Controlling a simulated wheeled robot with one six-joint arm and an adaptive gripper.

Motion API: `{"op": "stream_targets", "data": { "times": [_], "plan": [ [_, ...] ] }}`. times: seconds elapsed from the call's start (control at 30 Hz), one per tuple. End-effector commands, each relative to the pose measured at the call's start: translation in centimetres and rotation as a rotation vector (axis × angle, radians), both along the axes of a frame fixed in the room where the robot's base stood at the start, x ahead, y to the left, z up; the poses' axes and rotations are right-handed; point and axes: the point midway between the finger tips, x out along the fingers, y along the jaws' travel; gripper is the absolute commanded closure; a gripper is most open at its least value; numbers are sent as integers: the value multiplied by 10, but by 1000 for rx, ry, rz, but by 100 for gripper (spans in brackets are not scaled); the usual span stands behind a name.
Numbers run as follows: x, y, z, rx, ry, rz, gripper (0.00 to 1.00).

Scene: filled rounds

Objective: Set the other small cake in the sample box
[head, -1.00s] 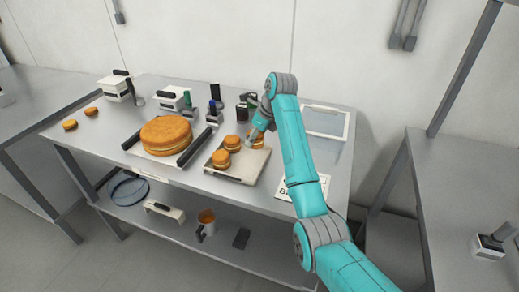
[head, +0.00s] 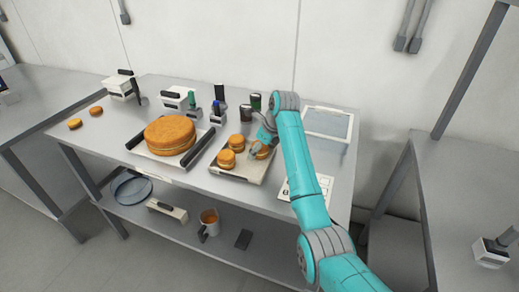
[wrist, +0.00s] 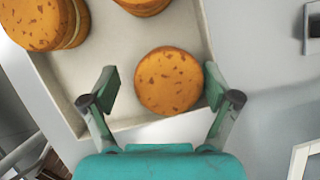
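Several round orange-brown small cakes are in view. Three are in the pale low-walled tray (head: 232,176) at the middle of the table: one in front (head: 226,159), one behind it (head: 236,142), and one at the right (head: 263,152). My gripper (head: 264,143) is over the right one. In the wrist view my gripper (wrist: 163,88) is open, with a finger on each side of that cake (wrist: 168,80). The right finger is close to or touching it, and a gap shows at the left. Two more small cakes (head: 75,123) (head: 96,111) lie at the table's left end. No box is clearly marked as the sample box.
A large round cake (head: 170,134) sits on a board with dark bars left of the tray. Dark cups (head: 255,101), marker holders and white boxes (head: 174,97) stand behind.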

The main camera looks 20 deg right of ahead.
Motion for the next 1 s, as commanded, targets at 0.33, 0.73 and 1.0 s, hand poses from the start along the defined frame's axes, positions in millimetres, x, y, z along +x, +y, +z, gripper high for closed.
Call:
{"op": "stream_targets", "data": {
  "times": [0.33, 0.73, 1.0],
  "plan": [
    [-1, -1, 7, -1, -2, -1, 12],
    [-21, -20, 73, 0, -4, 0, 12],
    [-32, -29, 107, 0, -2, -2, 12]
  ]
}}
